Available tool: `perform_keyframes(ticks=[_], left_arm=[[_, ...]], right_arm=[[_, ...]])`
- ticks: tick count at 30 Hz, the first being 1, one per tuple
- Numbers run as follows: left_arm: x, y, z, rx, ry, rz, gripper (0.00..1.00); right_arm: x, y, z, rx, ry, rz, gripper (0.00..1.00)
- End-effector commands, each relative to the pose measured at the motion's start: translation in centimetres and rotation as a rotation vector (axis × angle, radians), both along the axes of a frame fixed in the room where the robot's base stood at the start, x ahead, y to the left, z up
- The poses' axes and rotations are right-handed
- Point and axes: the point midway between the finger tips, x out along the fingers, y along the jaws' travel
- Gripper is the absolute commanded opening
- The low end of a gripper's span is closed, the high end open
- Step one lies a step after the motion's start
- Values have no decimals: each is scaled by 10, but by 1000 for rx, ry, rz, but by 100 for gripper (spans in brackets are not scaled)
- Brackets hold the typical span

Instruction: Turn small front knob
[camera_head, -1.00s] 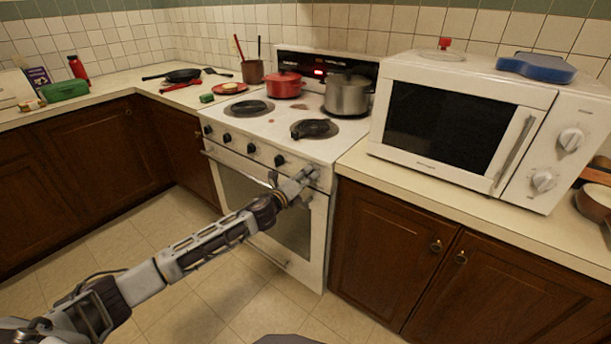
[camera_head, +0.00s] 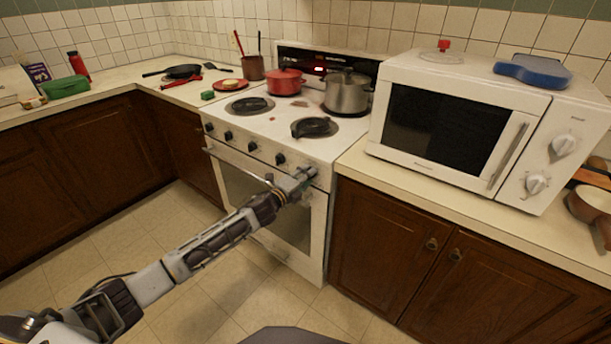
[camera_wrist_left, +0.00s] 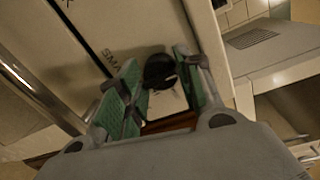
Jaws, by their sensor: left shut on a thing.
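The white stove (camera_head: 318,215) has a row of dark round knobs along its front panel, such as this one (camera_head: 281,159). My left gripper (camera_head: 306,178) is at the right end of that row, against the stove front, and hides the knob there in the head view. In the left wrist view, the black small front knob (camera_wrist_left: 160,70) sits between the green-padded fingers of my left gripper (camera_wrist_left: 160,86). The gripper is shut on it. My right gripper is not in view.
A steel pot (camera_head: 347,93) and a red pot (camera_head: 286,81) stand at the back of the stovetop. The oven handle (camera_head: 238,167) runs below the knobs. A white microwave (camera_head: 450,120) stands on the counter to the right. The floor in front is clear.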

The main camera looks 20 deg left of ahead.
Motion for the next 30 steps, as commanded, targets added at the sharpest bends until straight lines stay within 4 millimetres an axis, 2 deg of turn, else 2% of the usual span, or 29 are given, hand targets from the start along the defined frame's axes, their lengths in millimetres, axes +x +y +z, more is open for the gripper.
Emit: perform_keyframes(ticks=[16,17,21,30], left_arm=[[1,1,2,-18,4,2,12],[1,1,2,-18,4,2,39],[1,1,1,-17,5,2,57],[0,1,0,-16,6,0,57]], right_arm=[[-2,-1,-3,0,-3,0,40],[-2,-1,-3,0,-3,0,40],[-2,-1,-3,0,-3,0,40],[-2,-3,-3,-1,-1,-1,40]])
